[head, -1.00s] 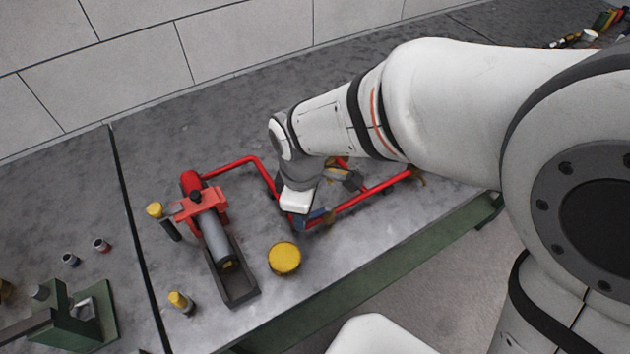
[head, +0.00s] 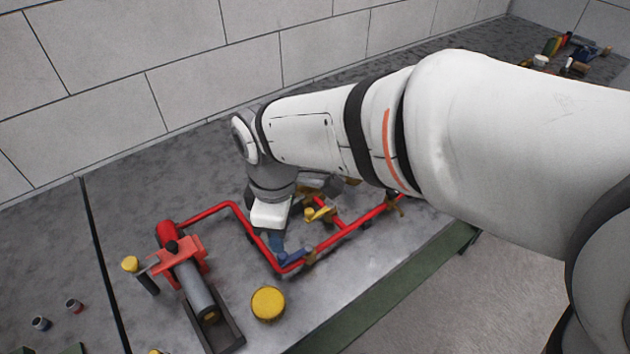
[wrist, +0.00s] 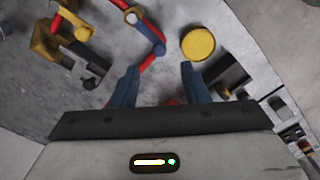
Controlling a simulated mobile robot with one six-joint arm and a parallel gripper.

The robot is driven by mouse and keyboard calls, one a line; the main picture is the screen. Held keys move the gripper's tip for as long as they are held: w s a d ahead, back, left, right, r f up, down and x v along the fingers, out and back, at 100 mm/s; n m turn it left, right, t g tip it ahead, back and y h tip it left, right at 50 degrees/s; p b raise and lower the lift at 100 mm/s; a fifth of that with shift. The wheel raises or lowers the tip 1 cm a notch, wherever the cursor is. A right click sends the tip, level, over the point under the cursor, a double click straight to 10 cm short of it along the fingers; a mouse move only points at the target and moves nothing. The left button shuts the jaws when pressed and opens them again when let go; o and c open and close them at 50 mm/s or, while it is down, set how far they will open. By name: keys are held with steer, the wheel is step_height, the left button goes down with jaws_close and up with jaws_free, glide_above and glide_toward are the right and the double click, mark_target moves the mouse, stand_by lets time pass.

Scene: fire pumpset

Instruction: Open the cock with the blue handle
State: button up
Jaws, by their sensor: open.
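The cock's blue handle (head: 293,257) sits on the red pipe (head: 335,236) near its front corner in the head view. The handle looks roughly in line with that pipe run. It also shows in the wrist view as a blue bar (wrist: 150,35), ahead of the fingers. My gripper (head: 276,243) points down just left of the handle. In the wrist view my gripper (wrist: 158,77) has its two blue fingers spread apart with nothing held between them. Contact between fingers and handle cannot be told.
A yellow-handled cock (head: 320,213) is on the pipe behind the blue one. A yellow round cap (head: 268,303) stands in front. The red and grey pump (head: 185,265) is at left. Bare bench top (head: 370,260) lies right of the pipe; a wall stands behind.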

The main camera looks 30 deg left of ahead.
steer(key=shift+a, duration=0.1)
steer(key=shift+c, duration=0.8)
steer(key=w+a+r+m+h+p, duration=0.1)
steer(key=a+m+p, duration=0.1)
steer(key=a, duration=0.1)
steer(key=w+a+r+m+h+p, duration=0.1)
steer(key=a+m+p, duration=0.1)
steer(key=a, duration=0.1)
steer(key=w+a+r+m+g+p, duration=0.1)
steer(key=a+m+p, duration=0.1)
steer(key=m, duration=0.1)
steer(key=shift+a+r+h+p, duration=0.2)
steer(key=shift+a+h+p, duration=0.2)
jaws_close()
steer(key=m+p, duration=0.1)
steer(key=p, duration=0.2)
glide_toward(296, 253)
steer(key=shift+h, duration=0.3)
steer(key=a+f, duration=0.1)
steer(key=s+a+f, duration=0.1)
steer(key=a, duration=0.1)
steer(key=a+f, duration=0.1)
steer(key=a, duration=0.1)
steer(key=shift+s+f, duration=0.35)
steer(key=d, duration=0.2)
steer(key=s+d, duration=0.1)
steer(key=shift+d+f+p, duration=0.2)
steer(key=shift+f+p, duration=0.15)
steer(key=shift+p, duration=0.05)
steer(key=shift+s, duration=0.1)
